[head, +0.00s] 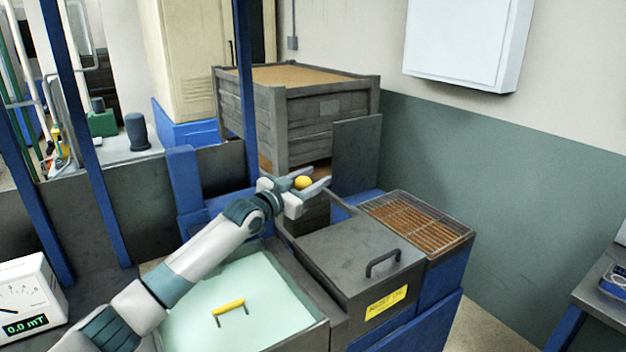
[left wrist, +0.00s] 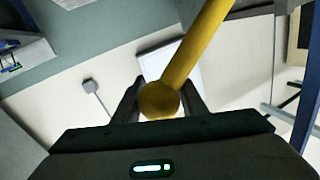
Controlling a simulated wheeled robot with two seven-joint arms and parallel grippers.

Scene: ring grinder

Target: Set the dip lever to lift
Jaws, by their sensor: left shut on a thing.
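The dip lever shows in the head view as a yellow knob (head: 303,183) between the fingers of my left gripper (head: 308,186). In the left wrist view the lever is a yellow rod (left wrist: 200,45) with a rounded end (left wrist: 159,99), running up and to the right from between the fingertips. My left gripper (left wrist: 160,100) is shut on that rounded end. In the head view most of the lever's shaft and its base are hidden by the gripper and arm. My right gripper is in neither view.
A dark lidded tank (head: 345,250) with a handle and yellow label stands right of the gripper. A wire rack (head: 418,222) lies beside it. A grey crate (head: 310,120) stands behind.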

